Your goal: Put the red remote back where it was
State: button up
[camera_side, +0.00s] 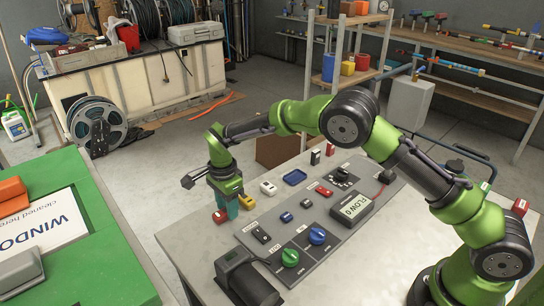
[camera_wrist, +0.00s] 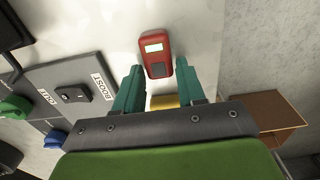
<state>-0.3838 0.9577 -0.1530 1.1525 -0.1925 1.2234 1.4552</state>
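The red remote (camera_wrist: 155,55) has a pale screen and a dark button patch. In the wrist view it is just beyond my fingertips, over the pale bench top. In the side view it seems to be the small red piece (camera_side: 220,216) at the left of my gripper (camera_side: 232,209). My gripper's two teal fingers (camera_wrist: 159,82) stand apart, pointing down in the side view, with no remote between them. I cannot tell how far above the bench the fingertips are. A yellow block (camera_wrist: 164,101) shows behind the fingers and at their right in the side view (camera_side: 247,202).
A grey control panel (camera_side: 290,245) with knobs and switches lies to the right of my gripper. A green case (camera_side: 95,275) stands at left.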

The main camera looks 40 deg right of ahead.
jog(key=shift+o, duration=1.3)
jog(key=shift+r, duration=0.15)
notch_tip(320, 180, up, 12)
jog(key=s+d+r+n+t+y, duration=0.1)
jog(key=s+d+r+n+t, duration=0.15)
jog(key=s+d+r, duration=0.35)
jog(key=s+d+r+n+t+y, duration=0.1)
jog(key=s+d+r+n, duration=0.2)
jog(key=s+r, duration=0.3)
jog(key=s+d+n+t, duration=0.2)
jog(key=s+n, duration=0.2)
jog(key=s, duration=0.4)
jog(key=s+d+n+t, duration=0.1)
jog(key=s+n, duration=0.3)
jog(key=s, duration=0.5)
jog(key=shift+d+f+t, duration=0.35)
jog(key=shift+d+f, duration=0.05)
jog(key=shift+d, duration=0.1)
